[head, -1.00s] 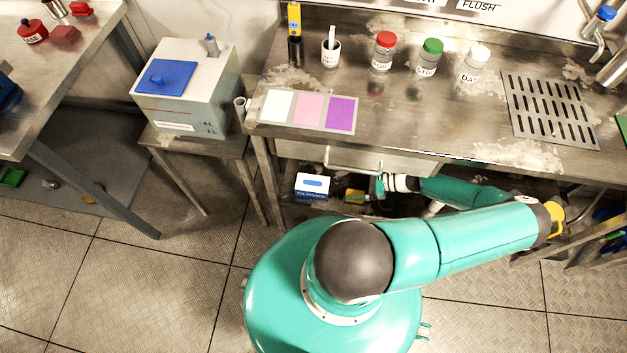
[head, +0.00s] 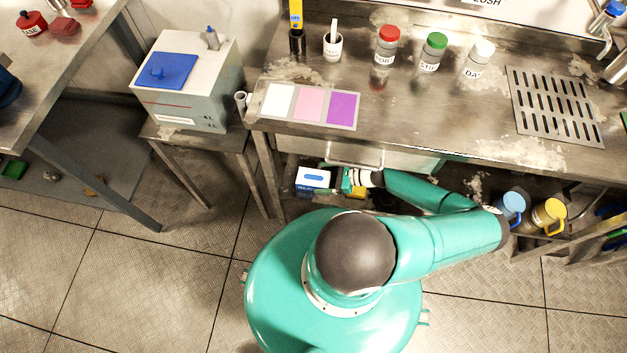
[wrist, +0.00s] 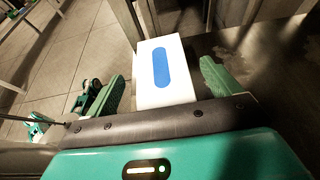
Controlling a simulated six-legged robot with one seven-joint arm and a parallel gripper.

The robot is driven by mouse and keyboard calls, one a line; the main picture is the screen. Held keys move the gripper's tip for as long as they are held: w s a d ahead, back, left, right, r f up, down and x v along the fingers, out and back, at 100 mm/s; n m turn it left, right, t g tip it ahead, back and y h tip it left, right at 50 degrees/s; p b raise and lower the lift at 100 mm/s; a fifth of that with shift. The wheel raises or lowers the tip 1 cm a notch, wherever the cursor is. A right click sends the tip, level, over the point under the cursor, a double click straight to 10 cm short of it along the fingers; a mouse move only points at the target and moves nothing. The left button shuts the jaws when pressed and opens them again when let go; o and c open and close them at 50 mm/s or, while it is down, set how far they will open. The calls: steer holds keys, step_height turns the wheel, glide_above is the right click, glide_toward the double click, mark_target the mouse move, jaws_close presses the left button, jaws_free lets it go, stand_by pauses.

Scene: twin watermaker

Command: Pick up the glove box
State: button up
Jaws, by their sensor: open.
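The glove box (head: 313,178) is a small white and blue carton with a blue oval on its top. It sits under the workbench, near the bench's left legs, in the head view. In the wrist view the glove box (wrist: 160,70) lies between the two green fingers of my gripper (wrist: 165,85). A gap shows between the right finger and the box; the left finger is close to the box's near left side. My gripper (head: 337,180) is open, just right of the box in the head view, with its fingertips partly hidden.
The workbench (head: 420,110) overhangs the box, with a drawer (head: 360,152) above my gripper. Blue (head: 512,205) and yellow (head: 545,215) mugs stand at the lower right. The floor at lower left is clear.

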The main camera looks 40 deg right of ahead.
steer(key=shift+x, duration=1)
steer(key=shift+c, duration=0.4)
steer(key=c, duration=1.1)
steer(key=shift+d+r, duration=0.1)
steer(key=shift+r, duration=0.1)
